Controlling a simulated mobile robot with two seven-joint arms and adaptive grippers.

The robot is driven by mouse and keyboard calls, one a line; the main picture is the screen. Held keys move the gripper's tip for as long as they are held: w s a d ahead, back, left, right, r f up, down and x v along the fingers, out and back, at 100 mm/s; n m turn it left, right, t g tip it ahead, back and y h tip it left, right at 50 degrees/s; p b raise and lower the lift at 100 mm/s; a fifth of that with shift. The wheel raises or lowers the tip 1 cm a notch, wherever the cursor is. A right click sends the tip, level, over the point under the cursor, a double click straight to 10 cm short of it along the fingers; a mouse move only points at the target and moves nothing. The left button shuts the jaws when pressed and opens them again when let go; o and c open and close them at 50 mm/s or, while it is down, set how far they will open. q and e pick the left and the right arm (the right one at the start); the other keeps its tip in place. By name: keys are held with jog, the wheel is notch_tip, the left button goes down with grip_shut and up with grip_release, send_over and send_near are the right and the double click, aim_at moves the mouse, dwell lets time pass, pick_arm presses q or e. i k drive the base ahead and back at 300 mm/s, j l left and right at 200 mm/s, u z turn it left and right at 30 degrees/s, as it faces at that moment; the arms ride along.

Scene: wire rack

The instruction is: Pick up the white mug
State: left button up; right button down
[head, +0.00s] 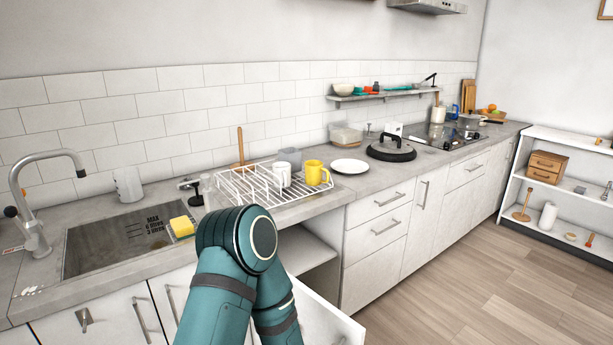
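A white mug (281,175) stands in the white wire dish rack (245,184) on the counter, to the left of a yellow mug (315,173). Neither gripper shows in the head view.
A sink (120,240) with a faucet (35,205) and a yellow sponge (182,227) lies left of the rack. A white plate (350,166) and a lidded pan (391,148) stand to its right. A shelf (385,95) hangs above the counter.

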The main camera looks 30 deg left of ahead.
aim_at(282, 170)
jog(key=i+l+z, duration=0.2)
jog(key=i, duration=0.15)
jog(key=i+l+z, duration=0.2)
jog(key=i, duration=0.2)
jog(key=i+l+z, duration=0.2)
jog(key=i, duration=0.15)
jog(key=i+j+u, duration=0.1)
jog(key=i+u, duration=0.5)
jog(key=u, duration=0.2)
jog(key=i+u, duration=0.4)
jog(key=k+l, duration=0.05)
jog(key=k, duration=0.05)
